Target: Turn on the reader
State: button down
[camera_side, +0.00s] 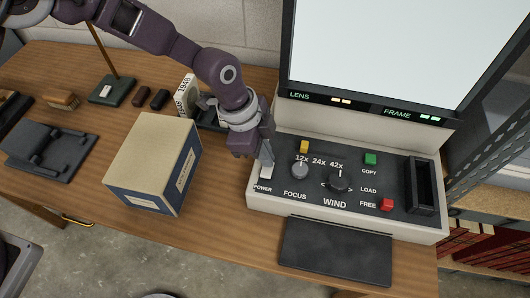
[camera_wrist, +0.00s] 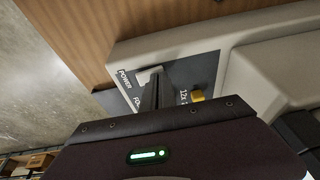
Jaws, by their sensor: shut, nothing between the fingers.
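The reader (camera_side: 262,197) is a cream console with a dark control panel and a large pale screen (camera_side: 400,45) above it. Its white POWER switch (camera_side: 266,170) is at the panel's left end. My gripper (camera_side: 268,157) is shut and empty, pointing down with its fingertips at the switch. I cannot tell whether they touch it. In the wrist view the shut fingers (camera_wrist: 158,80) lie over the panel beside the white switch (camera_wrist: 147,76) and partly cover it. Small lights glow beside the LENS and FRAME labels (camera_side: 398,114).
The panel also has a grey FOCUS knob (camera_side: 300,171), a black WIND knob (camera_side: 339,182), and yellow (camera_side: 304,146), green (camera_side: 370,158) and red (camera_side: 386,204) buttons. A cardboard box (camera_side: 150,165) stands left of the reader. A dark pad (camera_side: 335,252) lies in front.

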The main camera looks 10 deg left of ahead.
jog(key=shift+s, duration=0.15)
jog(key=shift+s+r, duration=0.1)
jog(key=shift+s, duration=0.65)
jog(key=d+v, duration=0.1)
jog(key=v, duration=1.3)
jog(key=shift+s+d+r, duration=0.1)
jog(key=x, duration=0.4)
jog(key=w+x, duration=0.1)
jog(key=x, duration=0.3)
jog(key=a+x, duration=0.1)
jog(key=x, duration=0.3)
jog(key=shift+w+d+f, duration=0.15)
jog(key=shift+w+f, duration=0.15)
jog(key=shift+f, duration=0.15)
jog(key=shift+w+f, duration=0.1)
jog(key=shift+f, duration=0.45)
